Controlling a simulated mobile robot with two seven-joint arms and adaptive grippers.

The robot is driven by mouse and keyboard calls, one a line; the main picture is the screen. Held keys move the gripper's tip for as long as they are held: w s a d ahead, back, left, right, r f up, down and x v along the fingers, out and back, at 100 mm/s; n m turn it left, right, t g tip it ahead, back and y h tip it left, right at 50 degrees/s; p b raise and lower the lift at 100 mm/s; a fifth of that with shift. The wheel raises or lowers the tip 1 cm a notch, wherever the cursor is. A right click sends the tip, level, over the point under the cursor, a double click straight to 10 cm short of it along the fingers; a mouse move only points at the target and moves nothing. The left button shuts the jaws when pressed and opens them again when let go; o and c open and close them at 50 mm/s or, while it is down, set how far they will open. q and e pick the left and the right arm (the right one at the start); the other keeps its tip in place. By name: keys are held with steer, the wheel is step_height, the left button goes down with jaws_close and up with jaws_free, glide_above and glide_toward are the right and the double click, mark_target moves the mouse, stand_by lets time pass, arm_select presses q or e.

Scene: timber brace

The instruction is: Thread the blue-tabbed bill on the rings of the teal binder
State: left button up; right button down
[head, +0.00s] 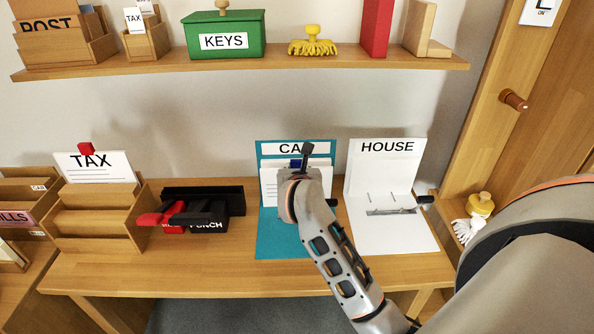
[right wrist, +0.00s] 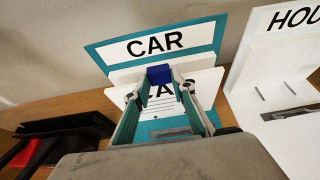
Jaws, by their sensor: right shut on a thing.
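The teal binder (head: 265,235) stands open on the desk, its upright cover (right wrist: 203,30) marked CAR. My right gripper (right wrist: 160,84) is shut on the blue tab (right wrist: 159,74) of a white bill (right wrist: 122,97). The bill is upright in front of the binder's cover, with lettering partly hidden by the fingers. In the head view the bill (head: 268,184) shows beside my right gripper (head: 296,168). A grey metal strip (right wrist: 170,132) shows low between the fingers. The binder's rings are hidden, so I cannot tell whether the bill touches them. My left gripper is not in view.
The white HOUSE binder (head: 395,232) stands open just right of the teal one. A shelf (head: 150,63) runs above.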

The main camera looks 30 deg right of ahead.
steer(key=shift+w+d, duration=0.6)
steer(key=shift+w, duration=0.35)
stand_by(0.8)
steer(key=c, duration=1.6)
jaws_free()
steer(key=o, duration=0.5)
